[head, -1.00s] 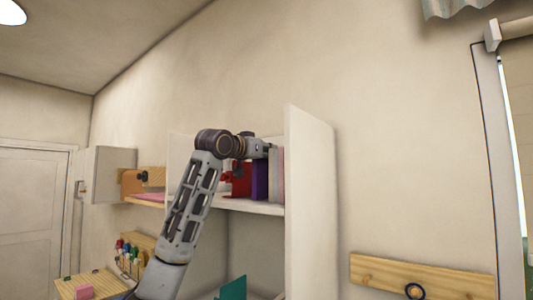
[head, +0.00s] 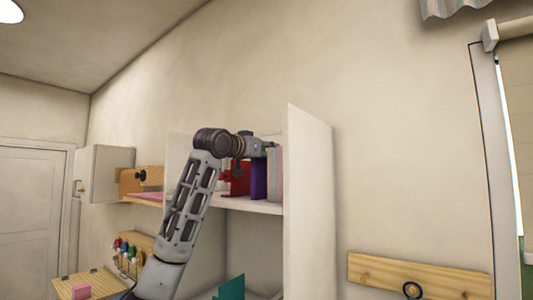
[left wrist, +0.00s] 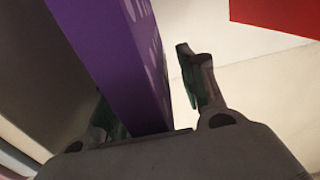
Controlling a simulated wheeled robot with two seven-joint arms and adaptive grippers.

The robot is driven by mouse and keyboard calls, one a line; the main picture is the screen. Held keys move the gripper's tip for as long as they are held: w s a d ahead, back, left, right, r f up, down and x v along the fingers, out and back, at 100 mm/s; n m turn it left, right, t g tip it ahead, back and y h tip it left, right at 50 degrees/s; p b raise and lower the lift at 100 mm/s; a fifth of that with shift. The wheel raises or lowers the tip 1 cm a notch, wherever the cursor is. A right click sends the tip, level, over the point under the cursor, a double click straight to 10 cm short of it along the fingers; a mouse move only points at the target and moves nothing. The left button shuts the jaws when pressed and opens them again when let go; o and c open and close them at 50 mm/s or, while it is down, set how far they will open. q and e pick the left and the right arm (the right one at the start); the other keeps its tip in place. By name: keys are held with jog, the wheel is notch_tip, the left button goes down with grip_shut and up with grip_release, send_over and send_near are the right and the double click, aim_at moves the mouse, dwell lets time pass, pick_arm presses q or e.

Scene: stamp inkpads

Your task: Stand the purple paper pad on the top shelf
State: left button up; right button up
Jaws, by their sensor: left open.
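The purple paper pad (head: 259,182) stands upright on the top shelf (head: 252,206) of the white cabinet, between a red item on its left and pale and pink upright items on its right. My left gripper (head: 268,148) is at the pad's upper part. In the left wrist view, the purple pad (left wrist: 112,55) lies between the two fingers of the open gripper (left wrist: 145,90). A gap shows between the right finger and the pad. The left finger is partly hidden behind the pad, so contact there cannot be told. My right gripper is not in view.
A red item (head: 240,180) stands left of the pad; red also shows in the left wrist view (left wrist: 280,14). The cabinet's tall white side panel (head: 309,200) bounds the shelf on the right. A teal item (head: 231,288) is lower down.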

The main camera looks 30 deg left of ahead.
pick_arm(q)
jog(key=s, duration=1.2)
jog(key=shift+a, duration=0.45)
dwell(0.4)
